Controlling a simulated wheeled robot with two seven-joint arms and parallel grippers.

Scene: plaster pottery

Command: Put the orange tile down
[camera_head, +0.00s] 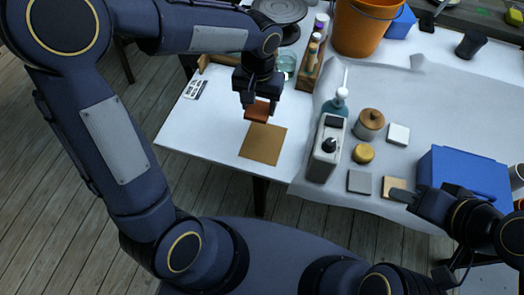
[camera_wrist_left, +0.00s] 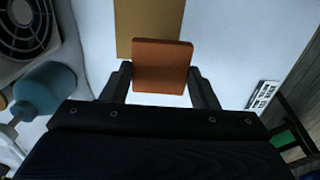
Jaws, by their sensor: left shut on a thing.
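My left gripper (camera_head: 257,103) is shut on the orange tile (camera_head: 258,111) and holds it over the white table board, near the far edge of a tan square mat (camera_head: 263,144). In the left wrist view the orange tile (camera_wrist_left: 162,66) sits between the two fingers of the left gripper (camera_wrist_left: 160,85), with the tan mat (camera_wrist_left: 150,18) partly hidden behind it. I cannot tell the exact gap between tile and table. My right gripper (camera_head: 420,200) is at the lower right, beside a tan tile (camera_head: 394,187); whether its fingers are apart is unclear.
A grey tile (camera_head: 360,181), white tile (camera_head: 399,134) and blue box (camera_head: 465,172) lie further right.

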